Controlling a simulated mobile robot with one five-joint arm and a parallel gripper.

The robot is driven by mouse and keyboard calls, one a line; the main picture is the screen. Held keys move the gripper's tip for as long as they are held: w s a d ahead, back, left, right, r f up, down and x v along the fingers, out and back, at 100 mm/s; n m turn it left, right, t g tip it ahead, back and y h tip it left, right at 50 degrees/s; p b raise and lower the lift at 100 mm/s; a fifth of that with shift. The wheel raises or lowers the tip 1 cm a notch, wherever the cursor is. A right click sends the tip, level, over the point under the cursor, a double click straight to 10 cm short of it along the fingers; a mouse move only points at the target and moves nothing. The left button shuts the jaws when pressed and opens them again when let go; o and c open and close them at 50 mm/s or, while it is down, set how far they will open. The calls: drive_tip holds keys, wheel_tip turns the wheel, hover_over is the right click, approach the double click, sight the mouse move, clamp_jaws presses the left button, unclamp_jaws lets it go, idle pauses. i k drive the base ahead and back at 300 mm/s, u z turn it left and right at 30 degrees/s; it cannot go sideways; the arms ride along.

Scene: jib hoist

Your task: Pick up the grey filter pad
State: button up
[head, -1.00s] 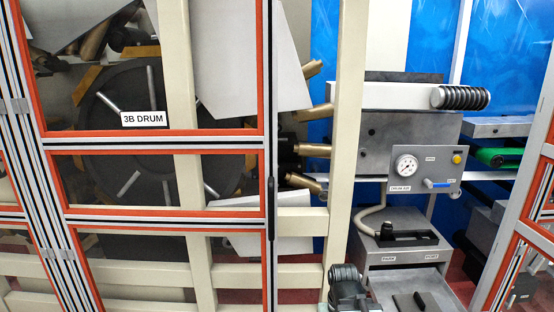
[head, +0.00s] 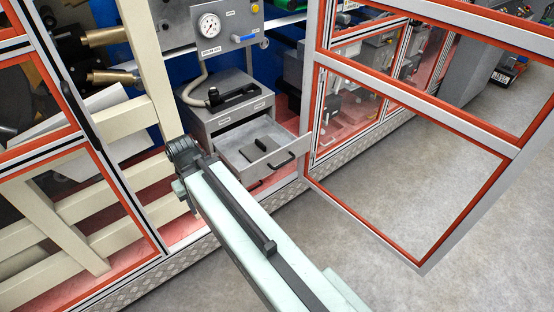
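A flat dark grey pad with a small raised black piece (head: 256,150), likely the grey filter pad, lies in an open drawer (head: 235,158) of a grey cabinet, in the head view. The drawer has a black handle on its front. My pale arm reaches up from the bottom of the picture, and its dark far end is left of the drawer, apart from the pad in the picture. My gripper's fingers cannot be made out there, so I cannot tell whether they are open or shut.
A black hose-fed tool (head: 232,97) rests on the cabinet top, below a gauge panel (head: 215,30). An orange-edged clear door (head: 405,150) stands to the right of the drawer; another guard panel (head: 75,190) is at left. Grey floor (head: 350,240) is clear in front.

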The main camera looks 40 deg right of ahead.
sight(254, 151)
drive_tip(key=u, duration=1.9)
drive_tip(key=k, duration=0.85)
drive_tip(key=z, duration=0.8)
drive_tip(key=i, duration=1.5)
